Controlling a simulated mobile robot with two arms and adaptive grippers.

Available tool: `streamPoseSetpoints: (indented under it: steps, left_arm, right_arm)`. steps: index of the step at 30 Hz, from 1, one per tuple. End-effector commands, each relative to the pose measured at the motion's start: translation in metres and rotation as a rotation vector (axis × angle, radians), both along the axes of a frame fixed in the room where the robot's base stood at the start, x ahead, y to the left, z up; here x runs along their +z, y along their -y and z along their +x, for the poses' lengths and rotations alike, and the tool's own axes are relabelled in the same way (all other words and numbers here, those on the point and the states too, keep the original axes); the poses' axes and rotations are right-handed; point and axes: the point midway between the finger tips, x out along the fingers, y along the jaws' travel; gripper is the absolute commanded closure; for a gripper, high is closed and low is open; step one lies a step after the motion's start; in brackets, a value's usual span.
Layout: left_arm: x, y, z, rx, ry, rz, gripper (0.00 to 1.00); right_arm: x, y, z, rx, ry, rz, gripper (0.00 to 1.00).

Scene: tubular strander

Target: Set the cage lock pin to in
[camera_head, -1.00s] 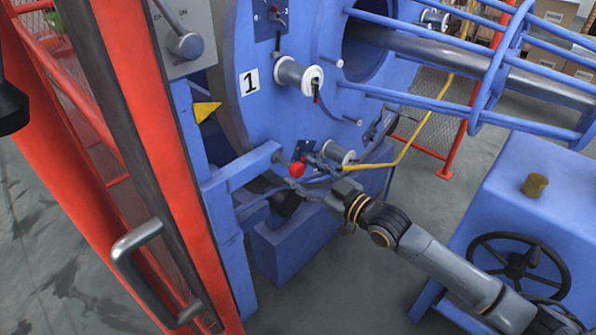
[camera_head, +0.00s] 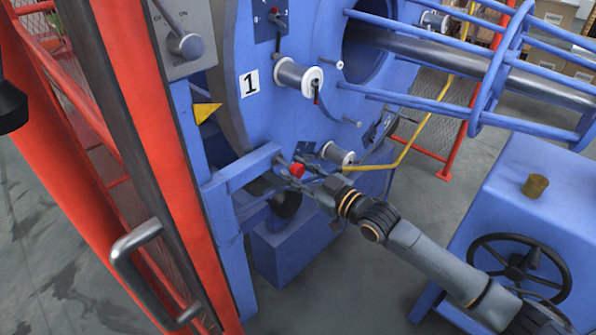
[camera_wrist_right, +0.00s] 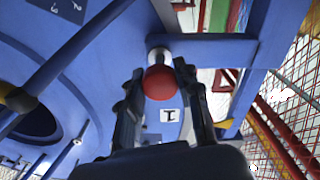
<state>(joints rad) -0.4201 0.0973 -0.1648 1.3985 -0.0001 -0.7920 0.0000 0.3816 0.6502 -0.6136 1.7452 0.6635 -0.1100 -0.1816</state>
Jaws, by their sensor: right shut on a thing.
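The cage lock pin has a red ball knob (camera_head: 297,170) at the end of a blue bracket arm beside the big blue cage disc. In the right wrist view the red knob (camera_wrist_right: 160,83) sits between the fingertips, with its pale metal collar behind it. My right gripper (camera_head: 300,178) is shut on the knob; it also shows in the right wrist view (camera_wrist_right: 157,78), one finger on each side. How deep the pin sits is hidden. A dark piece at the left edge of the head view may be part of my left arm; my left gripper is not visible.
A blue frame (camera_head: 231,172) carries the bracket. Spools (camera_head: 299,77) and guide rods stick out of the disc (camera_head: 262,120). A red post and door handle (camera_head: 137,240) stand at left. A blue cabinet with a black handwheel (camera_head: 519,263) stands at right.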

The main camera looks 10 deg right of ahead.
Motion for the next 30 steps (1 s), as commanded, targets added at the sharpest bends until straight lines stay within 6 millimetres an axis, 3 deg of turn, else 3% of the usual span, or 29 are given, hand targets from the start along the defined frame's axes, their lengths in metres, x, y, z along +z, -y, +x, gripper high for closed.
streamPoseSetpoints:
  steps: [2,5,8,17,18,20,21,30]
  left_arm:
    - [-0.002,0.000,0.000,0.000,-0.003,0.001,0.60]
    - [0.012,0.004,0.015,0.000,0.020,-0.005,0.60]
    - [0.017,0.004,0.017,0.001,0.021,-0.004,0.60]
    - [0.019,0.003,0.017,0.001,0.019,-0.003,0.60]
    - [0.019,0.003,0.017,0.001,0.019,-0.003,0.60]
    - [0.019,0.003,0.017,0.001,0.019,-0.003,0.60]
    - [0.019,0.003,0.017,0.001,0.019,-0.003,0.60]
    - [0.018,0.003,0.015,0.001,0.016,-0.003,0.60]
  right_arm:
    - [-0.001,-0.004,0.007,-0.001,0.001,0.001,1.00]
    - [0.000,-0.012,0.019,0.000,0.003,0.002,1.00]
    - [0.000,-0.017,0.027,0.000,0.002,0.001,1.00]
    - [0.001,-0.019,0.029,-0.001,0.001,0.001,1.00]
    - [0.001,-0.019,0.029,0.000,0.002,0.001,0.59]
    - [0.001,-0.019,0.029,0.000,0.002,0.001,0.47]
    - [0.001,-0.019,0.029,-0.001,0.001,0.001,0.43]
    - [0.000,-0.018,0.027,0.000,0.000,0.000,0.43]
